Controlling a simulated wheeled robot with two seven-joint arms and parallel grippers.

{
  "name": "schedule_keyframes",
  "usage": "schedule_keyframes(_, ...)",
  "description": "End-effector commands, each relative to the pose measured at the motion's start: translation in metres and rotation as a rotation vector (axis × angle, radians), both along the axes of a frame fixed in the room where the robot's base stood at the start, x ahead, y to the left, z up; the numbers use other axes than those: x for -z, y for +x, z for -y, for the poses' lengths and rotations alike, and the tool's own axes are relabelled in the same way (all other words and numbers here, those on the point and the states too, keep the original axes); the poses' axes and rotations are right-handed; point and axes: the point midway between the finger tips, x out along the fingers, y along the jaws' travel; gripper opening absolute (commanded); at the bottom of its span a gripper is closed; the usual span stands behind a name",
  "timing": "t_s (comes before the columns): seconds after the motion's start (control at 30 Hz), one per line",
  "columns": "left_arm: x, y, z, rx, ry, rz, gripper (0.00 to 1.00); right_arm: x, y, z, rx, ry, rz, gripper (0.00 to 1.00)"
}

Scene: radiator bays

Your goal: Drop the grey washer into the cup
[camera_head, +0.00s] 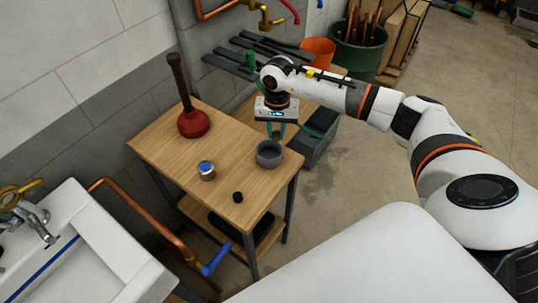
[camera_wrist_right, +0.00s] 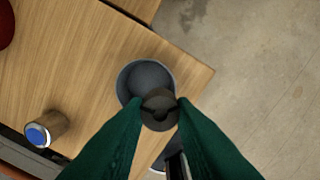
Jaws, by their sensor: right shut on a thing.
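The grey washer (camera_wrist_right: 159,110) is a small dark disc pinched between the green fingertips of my right gripper (camera_wrist_right: 160,107). The cup (camera_head: 269,154) is round, grey and open-topped, and stands upright near the right edge of the wooden table. In the wrist view the washer overlaps the near rim of the cup (camera_wrist_right: 124,84); the gap between them is hard to judge. In the head view my right gripper (camera_head: 276,131) points down just behind the cup, and the washer cannot be made out there. My left gripper is out of view.
On the table (camera_head: 160,147) stand a can with a blue top (camera_head: 206,171), a small black object (camera_head: 238,197) and a red plunger (camera_head: 194,123). A white sink (camera_head: 105,245) is at the left. An orange bucket (camera_head: 318,51) and green bin (camera_head: 358,58) stand behind.

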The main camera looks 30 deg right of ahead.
Motion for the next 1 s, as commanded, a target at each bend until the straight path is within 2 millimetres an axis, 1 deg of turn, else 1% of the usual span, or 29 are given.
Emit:
schedule_keyframes(0.03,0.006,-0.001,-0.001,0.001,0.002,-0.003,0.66,0.008,0.0,0.0,-0.001,0.0,-0.001,0.02)
schedule_keyframes(0.3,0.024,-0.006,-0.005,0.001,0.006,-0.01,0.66,0.04,0.0,-0.001,-0.002,0.001,-0.001,0.02)
schedule_keyframes(0.4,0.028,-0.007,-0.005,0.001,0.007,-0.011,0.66,0.048,0.0,-0.001,-0.002,0.001,0.0,0.02)
schedule_keyframes(0.5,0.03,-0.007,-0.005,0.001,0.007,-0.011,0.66,0.052,0.0,-0.001,-0.002,0.001,0.001,0.02)
schedule_keyframes(0.73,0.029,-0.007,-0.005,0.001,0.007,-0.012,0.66,0.051,0.0,-0.001,-0.002,-0.001,0.001,0.02)
schedule_keyframes(0.77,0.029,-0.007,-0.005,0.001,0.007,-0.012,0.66,0.051,0.0,-0.001,-0.002,0.0,0.0,0.25)
schedule_keyframes(0.8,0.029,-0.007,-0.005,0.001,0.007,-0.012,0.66,0.051,0.0,-0.001,-0.002,0.0,0.0,0.31)
schedule_keyframes(0.87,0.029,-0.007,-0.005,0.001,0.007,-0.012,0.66,0.051,0.0,-0.001,-0.002,0.0,0.0,0.41)
schedule_keyframes(0.9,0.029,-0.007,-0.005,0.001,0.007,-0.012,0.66,0.051,0.0,-0.001,-0.002,0.0,0.0,0.48)
schedule_keyframes(1.0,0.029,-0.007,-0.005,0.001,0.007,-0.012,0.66,0.051,0.0,-0.001,-0.002,0.0,0.0,0.49)
